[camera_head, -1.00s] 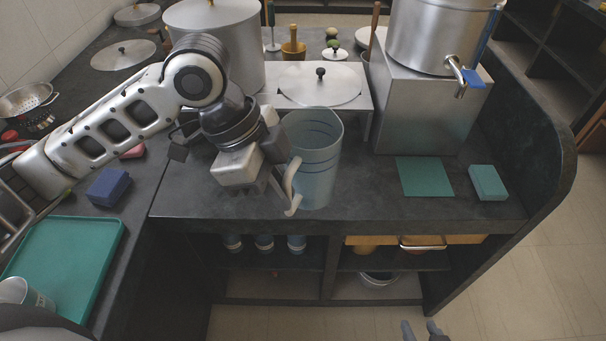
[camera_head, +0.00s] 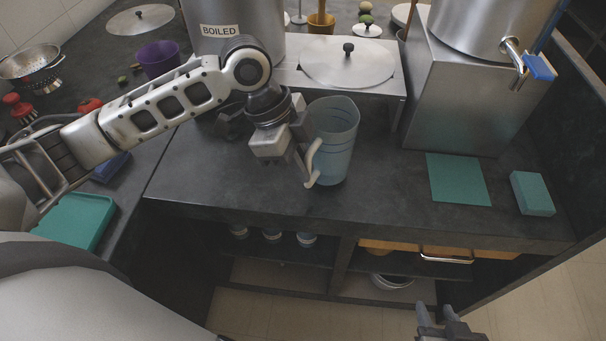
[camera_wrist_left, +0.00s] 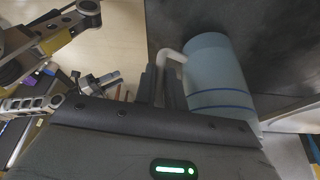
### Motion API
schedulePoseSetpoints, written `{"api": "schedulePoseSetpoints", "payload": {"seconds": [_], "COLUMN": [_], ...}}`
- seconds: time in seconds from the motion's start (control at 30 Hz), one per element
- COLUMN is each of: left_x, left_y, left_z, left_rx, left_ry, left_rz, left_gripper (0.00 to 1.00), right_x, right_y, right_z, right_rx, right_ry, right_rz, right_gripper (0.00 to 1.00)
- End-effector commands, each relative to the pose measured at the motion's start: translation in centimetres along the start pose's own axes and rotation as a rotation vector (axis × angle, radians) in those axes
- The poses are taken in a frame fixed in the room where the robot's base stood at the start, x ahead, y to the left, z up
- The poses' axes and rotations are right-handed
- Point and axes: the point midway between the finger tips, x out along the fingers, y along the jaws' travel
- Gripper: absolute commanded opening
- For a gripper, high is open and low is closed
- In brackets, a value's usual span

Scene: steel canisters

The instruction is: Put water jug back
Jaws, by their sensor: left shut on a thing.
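The water jug (camera_head: 337,143) is a translucent blue pitcher with dark rings and a pale handle. It is upright over the dark counter, in front of the steel stand; I cannot tell whether its base touches the counter. My left gripper (camera_head: 304,163) is shut on the jug's handle, left of the body. In the left wrist view the fingers (camera_wrist_left: 163,85) close around the pale handle, with the jug (camera_wrist_left: 215,75) beside them. My right gripper (camera_head: 437,313) is at the bottom of the head view, its fingers apart and empty, before the counter.
A green mat (camera_head: 458,180) and a green block (camera_head: 532,193) lie on the counter at right. A steel dispenser with a tap (camera_head: 514,60) stands on a steel box (camera_head: 455,100). The pot labelled BOILED (camera_head: 235,14) is behind my left arm. Counter between jug and mat is clear.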

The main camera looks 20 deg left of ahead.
Motion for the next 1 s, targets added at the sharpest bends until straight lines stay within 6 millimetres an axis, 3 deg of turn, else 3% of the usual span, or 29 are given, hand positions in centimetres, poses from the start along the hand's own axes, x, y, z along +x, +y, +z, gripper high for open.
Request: {"api": "schedulePoseSetpoints", "payload": {"seconds": [0.07,0.57,0.6,0.67,1.0], "left_x": [0.97,1.13,1.20,1.20,0.88], "left_y": [-0.10,-0.04,-0.01,-0.01,-0.02], "left_z": [0.31,0.37,0.42,0.42,0.28], "left_rx": [0.003,0.002,0.001,0.001,0.002], "left_ry": [0.004,0.003,0.001,0.001,0.002], "left_rz": [-0.005,-0.002,-0.001,0.000,-0.001], "left_gripper": [0.00,0.00,0.20,0.33,0.33], "right_x": [0.70,0.51,0.53,0.54,0.64], "right_y": [-0.07,-0.11,-0.10,-0.10,-0.05], "right_z": [0.84,0.35,0.37,0.38,0.50], "right_rx": [0.000,0.000,0.000,0.000,-0.001], "right_ry": [0.002,0.008,0.008,0.008,0.007], "right_rz": [-0.004,-0.005,-0.005,-0.005,-0.004], "right_gripper": [0.36,0.36,0.36,0.36,0.36]}}
